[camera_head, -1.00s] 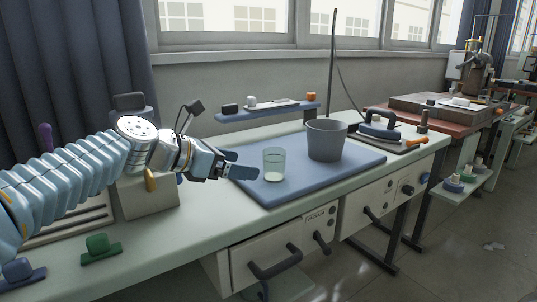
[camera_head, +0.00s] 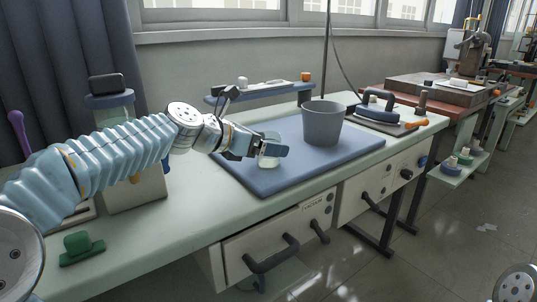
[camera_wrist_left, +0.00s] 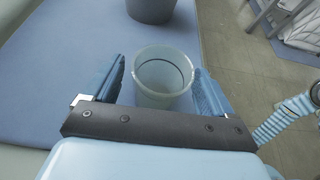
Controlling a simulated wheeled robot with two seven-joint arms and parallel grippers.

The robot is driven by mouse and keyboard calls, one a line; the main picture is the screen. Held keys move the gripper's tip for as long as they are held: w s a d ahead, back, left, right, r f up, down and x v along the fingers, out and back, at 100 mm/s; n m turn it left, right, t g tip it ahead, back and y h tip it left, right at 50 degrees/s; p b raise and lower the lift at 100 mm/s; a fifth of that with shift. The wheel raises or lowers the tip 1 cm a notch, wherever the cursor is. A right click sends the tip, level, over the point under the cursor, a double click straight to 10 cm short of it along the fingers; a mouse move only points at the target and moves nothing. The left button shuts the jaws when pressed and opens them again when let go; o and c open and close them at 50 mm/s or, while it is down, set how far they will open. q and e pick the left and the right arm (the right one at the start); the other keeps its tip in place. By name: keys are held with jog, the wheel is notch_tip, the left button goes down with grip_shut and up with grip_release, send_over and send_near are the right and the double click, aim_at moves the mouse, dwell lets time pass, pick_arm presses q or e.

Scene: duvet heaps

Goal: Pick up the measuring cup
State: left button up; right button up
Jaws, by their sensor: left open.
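The measuring cup (camera_head: 268,162) is a clear, pale cup standing on the blue mat (camera_head: 350,157) on the bench. My left gripper (camera_head: 272,148) is in front of its upper part in the head view, so only its lower part shows clearly there. In the left wrist view the cup (camera_wrist_left: 163,78) stands upright and its open top faces the camera. The two blue fingers of my left gripper (camera_wrist_left: 158,88) are open, one on each side of the cup. I cannot tell whether either finger touches it. My right gripper is not in view.
A grey bucket (camera_head: 323,123) stands on the mat to the right of the cup. A small raised shelf (camera_head: 262,92) is behind. An iron-like tool (camera_head: 378,107) lies farther right. Drawers with dark handles are below the bench.

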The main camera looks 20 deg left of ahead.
pick_arm(q)
jog(key=shift+w+d+f, duration=0.15)
jog(key=shift+w+d, duration=0.15)
jog(key=shift+w, duration=0.05)
jog(key=shift+c, duration=0.3)
jog(key=c, duration=1)
jog(key=shift+c, duration=0.2)
